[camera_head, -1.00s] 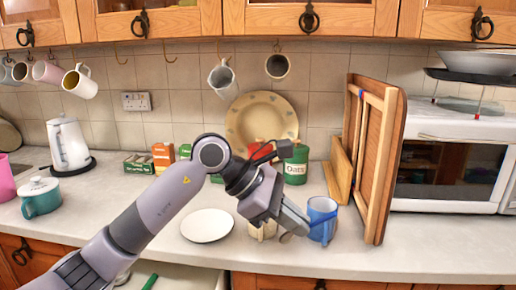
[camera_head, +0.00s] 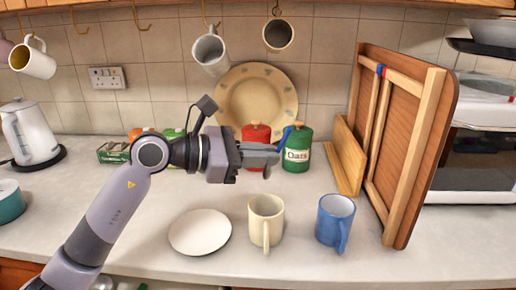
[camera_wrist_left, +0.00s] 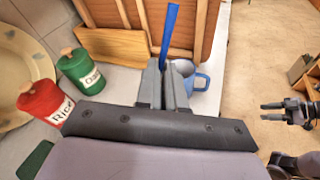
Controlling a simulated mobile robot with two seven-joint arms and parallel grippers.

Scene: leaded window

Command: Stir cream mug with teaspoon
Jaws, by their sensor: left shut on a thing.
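The cream mug (camera_head: 266,222) stands upright on the worktop, its handle toward the front. My left gripper (camera_head: 268,157) is above and behind it in the head view, pointing right, apart from the mug. It is shut on a thin blue teaspoon (camera_head: 284,137). In the left wrist view the blue teaspoon (camera_wrist_left: 170,32) sticks out from between the fingers (camera_wrist_left: 166,85). I cannot make out its bowl. The cream mug is not clear in the wrist view. My right gripper (camera_wrist_left: 271,111) shows at the right of the wrist view, its fingers apart and empty.
A blue mug (camera_head: 335,218) stands right of the cream mug, and a white plate (camera_head: 200,231) lies left. Red (camera_head: 256,134) and green (camera_head: 297,150) canisters stand behind. Wooden boards (camera_head: 405,150) lean at the right.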

